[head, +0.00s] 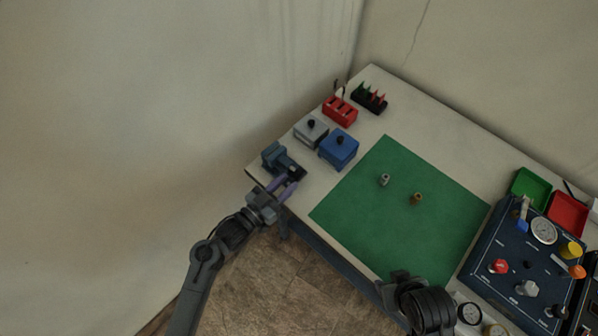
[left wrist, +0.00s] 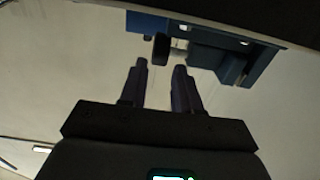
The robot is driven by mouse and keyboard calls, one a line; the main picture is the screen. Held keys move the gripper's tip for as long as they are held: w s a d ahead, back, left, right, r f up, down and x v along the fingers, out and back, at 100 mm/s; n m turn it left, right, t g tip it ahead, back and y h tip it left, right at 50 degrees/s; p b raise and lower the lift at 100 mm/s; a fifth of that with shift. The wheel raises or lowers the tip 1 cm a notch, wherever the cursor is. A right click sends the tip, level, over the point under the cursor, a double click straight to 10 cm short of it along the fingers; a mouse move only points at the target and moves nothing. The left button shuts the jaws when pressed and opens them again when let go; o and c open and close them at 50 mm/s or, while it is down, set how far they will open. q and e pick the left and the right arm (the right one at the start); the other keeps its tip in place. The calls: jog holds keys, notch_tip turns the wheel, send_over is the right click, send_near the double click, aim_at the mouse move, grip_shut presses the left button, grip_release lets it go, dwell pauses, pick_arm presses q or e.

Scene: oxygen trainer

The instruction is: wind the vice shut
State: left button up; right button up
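The vice (head: 274,155) is a small blue-grey block at the near left corner of the table, with dark parts at its right end. My left gripper (head: 284,185) is at its near side, with purple fingers pointing toward it. In the left wrist view the vice (left wrist: 205,55) shows as blue shapes beyond the fingers. A dark rounded handle end (left wrist: 160,49) stands just past and between the fingertips (left wrist: 161,66). The two fingers are apart with a clear gap, and nothing is visibly gripped. My right arm shows at the bottom of the head view; its fingers cannot be made out.
A blue box (head: 338,149) and a grey box (head: 310,131), both with black knobs, stand just beyond the vice. A red block (head: 340,110) is farther back. The green mat (head: 390,235) holds two small fittings. A gauge panel (head: 510,245) stands at right.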

aim_at(297, 173)
pick_arm(q)
jog(key=shift+x, duration=2.95)
pick_arm(e)
jog(key=shift+f, duration=0.3)
pick_arm(q)
jog(key=shift+c, duration=0.2)
grip_shut()
jog(key=shift+r+p, duration=0.2)
jog(key=shift+p, duration=0.2)
pick_arm(e)
jog(key=shift+r, duration=0.65)
pick_arm(q)
jog(key=g+y+p, duration=0.1)
jog(key=g+p, duration=0.1)
jog(key=p, duration=0.3)
jog(key=g+y+p, duration=0.2)
jog(key=p, duration=0.3)
jog(key=shift+w+d+y+p, duration=0.15)
jog(key=shift+d+y+p, duration=0.05)
jog(key=shift+y+p, duration=0.15)
jog(key=shift+f+g+y+p, duration=0.15)
jog(key=shift+g+y+p, duration=0.25)
jog(key=shift+p, duration=0.4)
jog(key=shift+f, duration=0.1)
pick_arm(e)
notch_tip(297, 173, up, 13)
jog(key=shift+f, duration=0.15)
pick_arm(q)
jog(key=shift+f+g, duration=0.1)
jog(key=shift+g, duration=0.2)
